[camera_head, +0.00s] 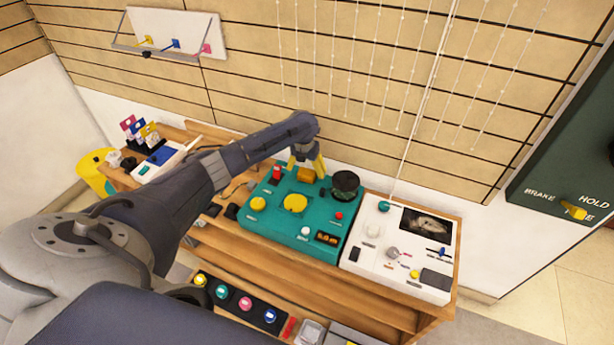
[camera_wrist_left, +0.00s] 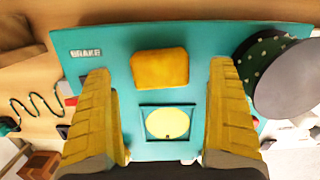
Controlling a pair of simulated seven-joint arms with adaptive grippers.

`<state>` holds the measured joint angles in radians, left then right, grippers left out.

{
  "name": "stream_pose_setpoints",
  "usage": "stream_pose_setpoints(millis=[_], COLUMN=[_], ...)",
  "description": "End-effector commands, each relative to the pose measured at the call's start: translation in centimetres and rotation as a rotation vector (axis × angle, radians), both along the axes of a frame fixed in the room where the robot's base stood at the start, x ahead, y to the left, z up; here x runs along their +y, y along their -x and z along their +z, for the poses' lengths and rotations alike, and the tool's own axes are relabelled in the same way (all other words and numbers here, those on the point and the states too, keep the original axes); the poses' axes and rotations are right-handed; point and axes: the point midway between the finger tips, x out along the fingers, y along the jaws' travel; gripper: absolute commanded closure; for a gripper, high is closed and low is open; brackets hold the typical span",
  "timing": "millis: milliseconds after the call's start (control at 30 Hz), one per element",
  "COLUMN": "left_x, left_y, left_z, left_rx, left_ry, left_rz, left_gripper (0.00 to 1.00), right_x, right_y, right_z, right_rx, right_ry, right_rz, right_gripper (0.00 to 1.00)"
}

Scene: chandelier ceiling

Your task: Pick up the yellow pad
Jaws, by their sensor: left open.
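The yellow pad (camera_head: 306,175) is a small orange-yellow rounded block on the teal console (camera_head: 262,222), near its back edge. In the left wrist view the pad (camera_wrist_left: 160,69) lies between the two yellow fingers, nearer the picture's top, with a gap on each side. My left gripper (camera_head: 305,166) is open and empty, over the back of the console. A round yellow button (camera_head: 294,203) in a square frame is in front of the pad; it also shows in the wrist view (camera_wrist_left: 170,122). My right gripper is not in view.
A dark round jar-like thing (camera_head: 346,182) stands right of the pad, and a red part (camera_head: 277,172) stands left of it. A white console (camera_head: 372,248) is to the right. A lower shelf holds several coloured buttons (camera_head: 246,303).

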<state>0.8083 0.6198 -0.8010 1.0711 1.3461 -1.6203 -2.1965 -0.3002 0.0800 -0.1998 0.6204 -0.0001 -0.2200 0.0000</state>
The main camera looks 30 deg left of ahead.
Motion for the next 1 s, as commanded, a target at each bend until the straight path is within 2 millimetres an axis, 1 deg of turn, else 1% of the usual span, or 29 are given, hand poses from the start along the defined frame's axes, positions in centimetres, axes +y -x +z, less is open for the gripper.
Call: stream_pose_setpoints(millis=[100,200,333,533,567,900,933,1000], left_x=[0.0,0.1,0.0,0.1,0.1,0.1,0.1,0.1], left_y=[-0.2,-0.3,-0.4,-0.4,-0.4,-0.4,-0.4,-0.4], left_z=[-1.3,-2.0,-2.4,-2.4,-2.4,-2.4,-2.4,-2.4], left_rx=[0.001,0.001,0.000,0.000,0.000,0.000,0.000,0.000], left_ry=[0.001,0.000,0.001,0.000,0.000,0.000,0.000,0.000], left_rz=[0.002,0.001,0.000,0.000,0.000,0.000,0.000,0.000], left_gripper=[0.09,0.09,0.09,0.09,0.11,0.50,0.52,0.52], right_x=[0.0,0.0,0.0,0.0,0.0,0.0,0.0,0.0], right_y=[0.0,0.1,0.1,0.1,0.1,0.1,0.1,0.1], right_z=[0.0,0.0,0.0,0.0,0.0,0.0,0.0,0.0], right_rx=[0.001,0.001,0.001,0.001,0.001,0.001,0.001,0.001], right_ry=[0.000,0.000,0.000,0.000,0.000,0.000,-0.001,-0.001], right_rz=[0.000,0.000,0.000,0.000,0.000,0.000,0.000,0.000], right_gripper=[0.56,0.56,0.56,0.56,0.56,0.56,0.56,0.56])
